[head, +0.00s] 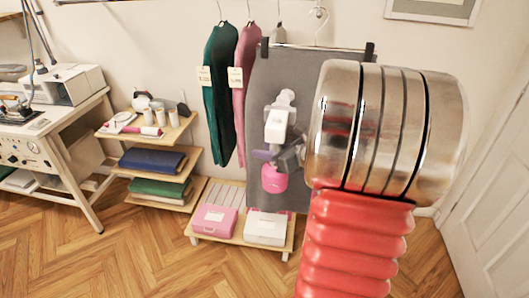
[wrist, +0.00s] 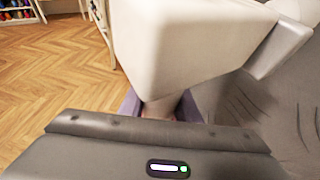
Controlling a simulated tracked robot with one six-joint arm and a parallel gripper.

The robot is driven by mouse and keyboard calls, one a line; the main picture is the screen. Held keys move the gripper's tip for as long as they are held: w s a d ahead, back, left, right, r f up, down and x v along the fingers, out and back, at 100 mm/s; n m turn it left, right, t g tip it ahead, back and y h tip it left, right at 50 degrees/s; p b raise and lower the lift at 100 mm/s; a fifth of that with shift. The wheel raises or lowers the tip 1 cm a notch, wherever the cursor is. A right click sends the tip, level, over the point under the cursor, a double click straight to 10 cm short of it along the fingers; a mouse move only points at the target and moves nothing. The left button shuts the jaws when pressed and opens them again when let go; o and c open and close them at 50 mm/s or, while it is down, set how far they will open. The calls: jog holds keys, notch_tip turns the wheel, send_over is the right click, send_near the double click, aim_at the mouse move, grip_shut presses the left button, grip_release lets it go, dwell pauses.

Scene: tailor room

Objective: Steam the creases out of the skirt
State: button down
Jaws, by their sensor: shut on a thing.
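The grey skirt (head: 262,85) hangs flat from a clip hanger (head: 318,46) by the wall. My arm covers its right part. In the wrist view the skirt (wrist: 285,95) fills the right side, with several dark crease lines. A white handheld steamer (head: 276,124) with a pink tank (head: 274,180) is upright in front of the skirt. My gripper (head: 268,155) is shut on the steamer, its purple fingers around the handle. In the wrist view the white steamer body (wrist: 190,50) is close to the skirt; I cannot tell if they touch.
Green (head: 218,95) and pink (head: 245,90) garments hang left of the skirt. Below is a low wooden shelf (head: 240,240) with pink and white boxes. The wooden floor (head: 140,255) in front is clear.

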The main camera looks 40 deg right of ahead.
jog(key=shift+s+d, duration=0.1)
dwell(0.6)
jog(key=s+d+f, duration=0.6)
jog(key=s+d, duration=0.2)
jog(key=s, duration=0.3)
jog(key=shift+s+d, duration=0.15)
jog(key=shift+s, duration=0.15)
dwell(2.4)
jog(key=shift+f, duration=0.1)
jog(key=shift+w+f, duration=0.1)
dwell(1.6)
